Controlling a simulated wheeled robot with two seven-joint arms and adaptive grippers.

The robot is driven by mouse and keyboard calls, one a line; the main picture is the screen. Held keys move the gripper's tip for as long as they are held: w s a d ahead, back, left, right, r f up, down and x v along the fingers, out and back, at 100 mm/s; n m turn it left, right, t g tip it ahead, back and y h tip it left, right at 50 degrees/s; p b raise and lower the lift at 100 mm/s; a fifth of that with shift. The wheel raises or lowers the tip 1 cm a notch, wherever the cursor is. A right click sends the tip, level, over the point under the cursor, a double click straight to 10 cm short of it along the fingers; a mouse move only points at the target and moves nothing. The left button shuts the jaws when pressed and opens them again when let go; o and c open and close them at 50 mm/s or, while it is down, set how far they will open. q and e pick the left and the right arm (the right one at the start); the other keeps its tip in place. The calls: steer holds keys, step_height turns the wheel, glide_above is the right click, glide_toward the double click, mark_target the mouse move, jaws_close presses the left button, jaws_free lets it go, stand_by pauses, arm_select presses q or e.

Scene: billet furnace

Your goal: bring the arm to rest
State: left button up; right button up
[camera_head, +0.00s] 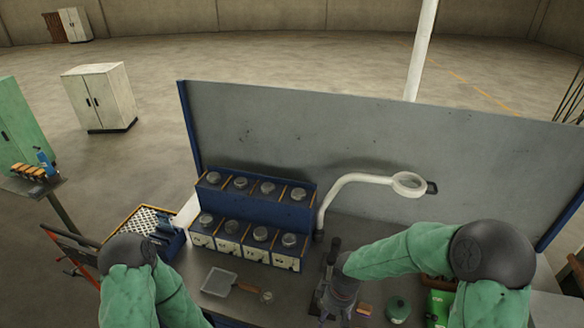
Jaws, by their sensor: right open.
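My right arm (395,255) comes in from the lower right, bends at a dark round joint, and reaches left over the bench. Its gripper (331,306) points down over the bench top near the bottom edge of the picture. It is open, and I see nothing held in it. The fingertips are small and partly hidden by the wrist. My left arm (128,290) is folded at the lower left, with its dark joint uppermost. Its gripper is out of the picture.
A blue rack (258,213) with several round metal-lidded containers stands at the back of the bench. A white ring lamp (409,184) arches beside it before a grey panel (350,130). A grey scoop-like tool (219,282) and a green round object (398,309) lie near my right gripper.

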steer(key=s+f+m+y+b, duration=0.1)
steer(key=s+f+m+b, duration=0.2)
steer(key=f+b, duration=0.6)
steer(key=s+a+f+m+b, duration=0.1)
steer(key=s+f+m+b, duration=0.2)
steer(key=f, duration=1.7)
steer(key=s+f+m+y+b, duration=0.1)
steer(key=s+f+m+b, duration=0.2)
steer(key=s+f+b, duration=0.4)
step_height(320, 180, down, 8)
steer(key=b, duration=0.8)
steer(key=shift+s+a+m+t+y, duration=0.15)
steer(key=shift+s+m+t+y, duration=0.15)
steer(key=shift+m+t, duration=0.1)
steer(key=shift+f, duration=0.1)
